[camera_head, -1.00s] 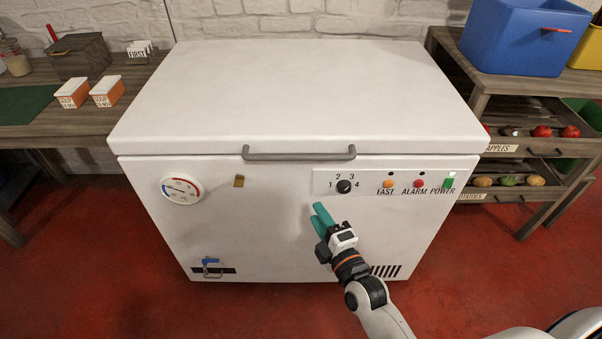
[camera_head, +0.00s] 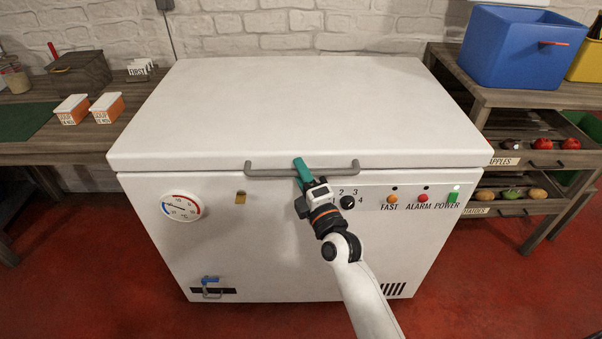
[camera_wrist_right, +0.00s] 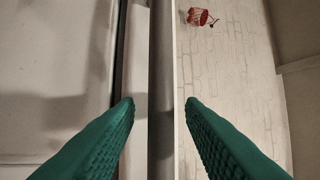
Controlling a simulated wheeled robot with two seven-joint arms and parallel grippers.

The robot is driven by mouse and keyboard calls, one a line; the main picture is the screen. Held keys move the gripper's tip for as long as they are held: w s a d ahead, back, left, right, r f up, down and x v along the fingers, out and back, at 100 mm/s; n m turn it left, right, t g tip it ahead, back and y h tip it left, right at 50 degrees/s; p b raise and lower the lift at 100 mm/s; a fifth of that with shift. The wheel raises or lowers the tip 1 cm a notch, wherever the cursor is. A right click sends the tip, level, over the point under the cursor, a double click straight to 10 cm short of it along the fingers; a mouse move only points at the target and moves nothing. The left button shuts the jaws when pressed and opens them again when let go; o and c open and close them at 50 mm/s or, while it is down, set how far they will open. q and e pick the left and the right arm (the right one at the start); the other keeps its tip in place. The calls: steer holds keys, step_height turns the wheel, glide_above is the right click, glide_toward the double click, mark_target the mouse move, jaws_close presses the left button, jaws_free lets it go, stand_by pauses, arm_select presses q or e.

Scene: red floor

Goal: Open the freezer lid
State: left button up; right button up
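The white chest freezer (camera_head: 225,245) stands ahead, and its lid (camera_head: 300,105) lies flat and closed on top. A grey bar handle (camera_head: 340,166) runs along the lid's front edge; it also shows upright in the right wrist view (camera_wrist_right: 161,70). My left gripper is out of view.
The front panel has a dial thermometer (camera_head: 181,207), a knob (camera_head: 347,202) and a lit green power switch (camera_head: 453,197). A wooden table (camera_head: 75,145) stands left. A shelf rack (camera_head: 560,97) with a blue bin (camera_head: 520,48) stands right. Red floor is clear in front.

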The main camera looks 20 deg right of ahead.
steer(key=shift+w, duration=0.2)
jaws_close()
stand_by(0.3)
